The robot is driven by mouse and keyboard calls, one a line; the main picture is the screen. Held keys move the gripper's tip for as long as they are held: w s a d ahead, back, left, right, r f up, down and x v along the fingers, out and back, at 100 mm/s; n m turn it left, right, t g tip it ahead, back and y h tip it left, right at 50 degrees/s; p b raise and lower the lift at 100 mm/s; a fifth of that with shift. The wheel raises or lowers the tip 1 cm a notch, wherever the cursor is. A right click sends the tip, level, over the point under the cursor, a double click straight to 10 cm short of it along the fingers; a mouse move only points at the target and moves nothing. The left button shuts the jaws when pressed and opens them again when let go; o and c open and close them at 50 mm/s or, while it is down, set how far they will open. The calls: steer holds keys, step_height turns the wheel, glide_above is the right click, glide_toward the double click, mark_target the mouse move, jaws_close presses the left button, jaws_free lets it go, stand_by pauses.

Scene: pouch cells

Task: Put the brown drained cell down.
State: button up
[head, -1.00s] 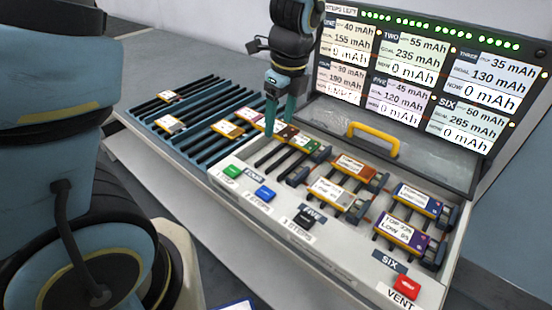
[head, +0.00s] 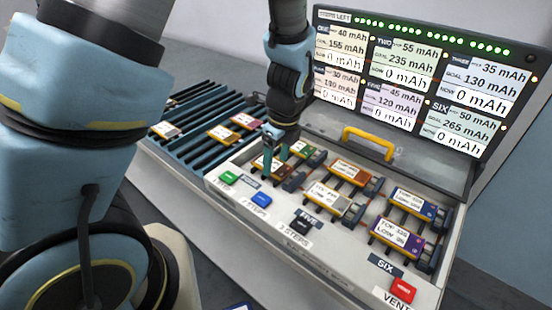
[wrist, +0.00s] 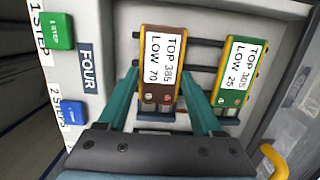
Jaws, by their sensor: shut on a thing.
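The brown cell (wrist: 158,70), labelled TOP 385 LOW 70, is between the fingers of my gripper (wrist: 160,84) in the wrist view. My gripper is shut on it. In the head view, the brown cell (head: 264,168) is under my gripper (head: 276,156), at the left bay of the white case (head: 262,222). It lies across dark rails (wrist: 205,68) beside the FOUR label (wrist: 86,66). I cannot tell whether it rests on them or is just above. A green cell (wrist: 240,72), labelled TOP 305 LOW 25, is close on its right.
Green (head: 228,178) and blue (head: 261,199) buttons line the case's front edge, with a red VENT button (head: 403,291) at right. Other cells (head: 333,198) fill bays to the right. A yellow handle (head: 368,141) stands behind. The blue slotted rack (head: 190,140) at left has free slots.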

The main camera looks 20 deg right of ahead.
mark_target(282, 170)
steer(key=o, duration=1.3)
steer(key=shift+f, duration=0.1)
step_height(282, 170, up, 12)
steer(key=s+b, duration=0.1)
steer(key=s, duration=0.1)
steer(key=w+a+n, duration=0.2)
steer(key=a+n, duration=0.7)
steer(key=w+a+f+n, duration=0.1)
steer(key=a+n, duration=0.7)
steer(key=n, duration=0.2)
steer(key=w+a+f+n+h, duration=0.1)
steer(key=w+a+n, duration=0.1)
steer(key=a+n, duration=0.7)
steer(key=shift+w+a+n, duration=0.35)
steer(key=shift+n, duration=0.25)
